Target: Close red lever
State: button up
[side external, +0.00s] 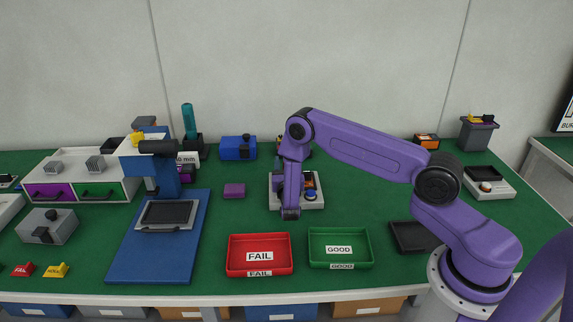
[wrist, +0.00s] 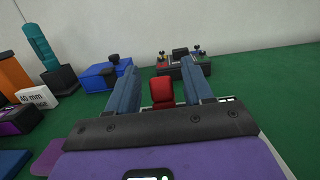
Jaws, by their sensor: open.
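The red lever (wrist: 162,90) stands up in the wrist view as a red block with a darker red lower part. My gripper (wrist: 160,77) is open, with one blue finger to the left of the lever and one to the right. Gaps show between the lever and both fingers. In the side view my wrist hangs over a light grey base plate (side external: 313,204), and the arm hides much of what stands on it. The lever's foot is hidden behind my gripper body in the wrist view.
A dark box with several knobs (wrist: 183,66) stands behind the lever. A blue box (wrist: 98,76) is to its left. A red FAIL tray (side external: 260,256) and a green GOOD tray (side external: 340,249) lie in front of the plate. A purple block (side external: 234,191) lies left of it.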

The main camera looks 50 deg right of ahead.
jog(key=v, duration=1.2)
